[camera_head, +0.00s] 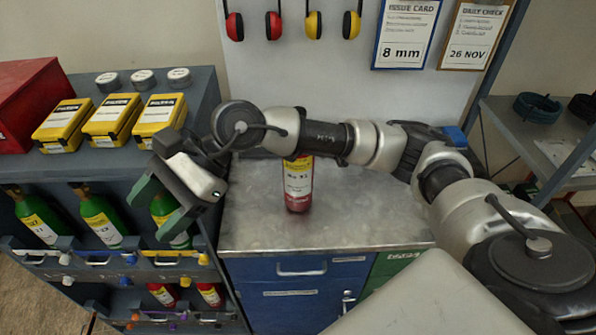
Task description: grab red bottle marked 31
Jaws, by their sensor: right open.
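A red bottle (298,188) with a yellow and white label stands upright on the metal-topped cabinet (365,221). Its top is hidden behind my right arm, and its number is too blurred to read surely. Two more red bottles, one at left (163,295) and one at right (210,294), show partly in the lower rack. My right gripper (160,207) is open and empty, in front of the rack and left of the cabinet, well apart from the bottle on it. My left gripper is out of view.
Several green bottles (100,217) lean in the rack's upper row. Yellow boxes (112,120) and a red case (36,105) sit on top. A shelf (550,135) stands at right. The cabinet top around the bottle is clear.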

